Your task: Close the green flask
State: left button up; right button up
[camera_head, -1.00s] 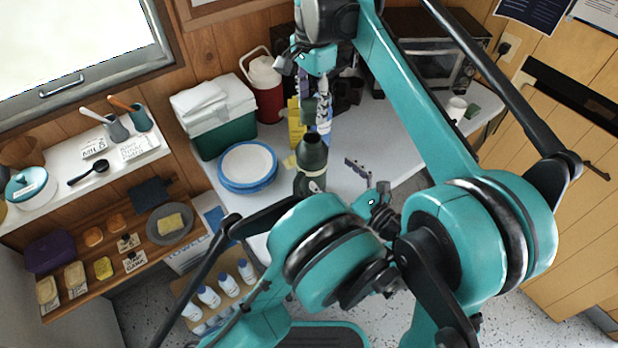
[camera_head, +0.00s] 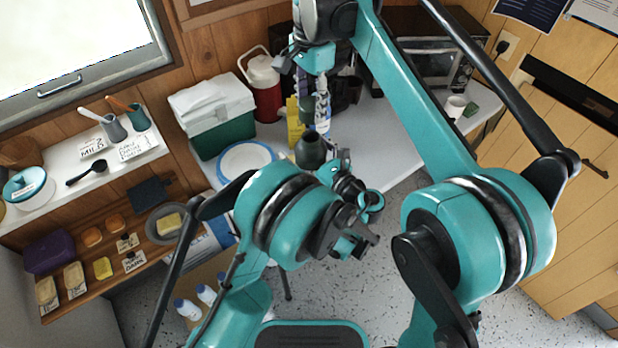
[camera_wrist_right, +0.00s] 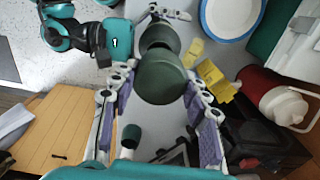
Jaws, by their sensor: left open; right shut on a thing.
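The dark green flask (camera_head: 311,146) stands on the table with its dark mouth facing up. Its lower part is hidden behind my left arm. My right gripper (camera_head: 315,108) points down above it, shut on a dark green cap (camera_wrist_right: 160,80). The cap is apart from the flask mouth in the head view. In the right wrist view, the flask (camera_wrist_right: 158,38) shows just beyond the cap. My left gripper (camera_head: 337,165) is open at the right side of the flask. I cannot tell whether its fingers touch the flask.
A blue-rimmed plate (camera_head: 223,163) lies left of the flask. A green cooler (camera_head: 224,138), a red jug (camera_head: 266,100) and a yellow item (camera_head: 294,122) stand behind. A white mug (camera_head: 456,106) is at the right. The table's right middle (camera_head: 390,150) is clear.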

aim_at(310, 121)
pick_arm(q)
jog(key=shift+c, duration=0.4)
jog(key=c, duration=1.8)
jog(key=shift+c, duration=0.5)
pick_arm(e)
jog(key=shift+f, duration=2.45)
jog(key=shift+f, duration=0.9)
jog(key=shift+f, duration=0.55)
